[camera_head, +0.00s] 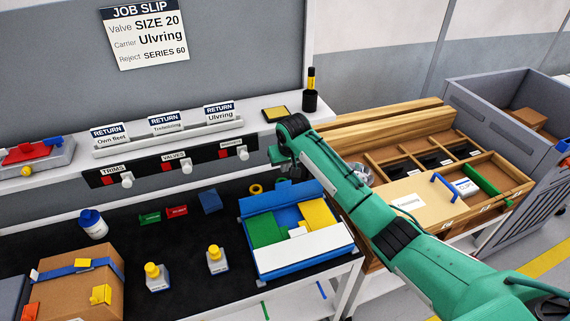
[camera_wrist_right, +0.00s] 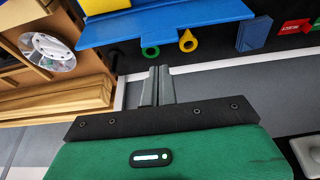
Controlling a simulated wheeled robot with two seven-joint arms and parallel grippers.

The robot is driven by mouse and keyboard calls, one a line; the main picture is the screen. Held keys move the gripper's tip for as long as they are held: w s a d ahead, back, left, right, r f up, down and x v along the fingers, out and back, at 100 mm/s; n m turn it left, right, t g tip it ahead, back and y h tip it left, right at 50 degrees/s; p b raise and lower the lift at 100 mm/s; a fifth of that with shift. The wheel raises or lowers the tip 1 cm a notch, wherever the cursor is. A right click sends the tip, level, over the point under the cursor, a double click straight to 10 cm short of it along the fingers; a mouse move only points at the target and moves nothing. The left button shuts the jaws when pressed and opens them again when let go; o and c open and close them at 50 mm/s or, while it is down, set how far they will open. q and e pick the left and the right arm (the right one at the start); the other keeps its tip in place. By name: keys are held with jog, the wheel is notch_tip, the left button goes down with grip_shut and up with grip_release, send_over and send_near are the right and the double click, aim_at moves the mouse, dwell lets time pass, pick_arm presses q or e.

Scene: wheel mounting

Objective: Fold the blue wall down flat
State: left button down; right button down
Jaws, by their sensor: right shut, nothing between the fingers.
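The blue wall (camera_head: 280,198) is at the back edge of a folding box on the black table top. It stands raised or tilted there; its exact angle is hard to tell. It also shows in the right wrist view (camera_wrist_right: 165,24). The box's green panel (camera_head: 265,230), yellow panel (camera_head: 318,214) and white panel (camera_head: 303,250) appear to lie folded inward. My right gripper (camera_wrist_right: 160,72) is shut and empty, behind the blue wall and apart from it in the wrist view. In the head view my right arm mostly hides it. My left gripper is not in view.
Green and yellow rings (camera_wrist_right: 188,40) lie behind the wall. A wooden divided tray (camera_head: 410,150) stands to the right. Yellow-capped bottles (camera_head: 216,260) and a cardboard box (camera_head: 78,285) stand left. A shelf with knobs (camera_head: 175,163) overhangs the back.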

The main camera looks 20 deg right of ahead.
jog(key=p, duration=0.1)
send_over(283, 193)
jog(key=w, duration=0.2)
notch_tip(283, 193, down, 6)
jog(key=shift+s+d+f, duration=0.2)
jog(key=shift+f, duration=0.05)
jog(key=shift+s, duration=0.1)
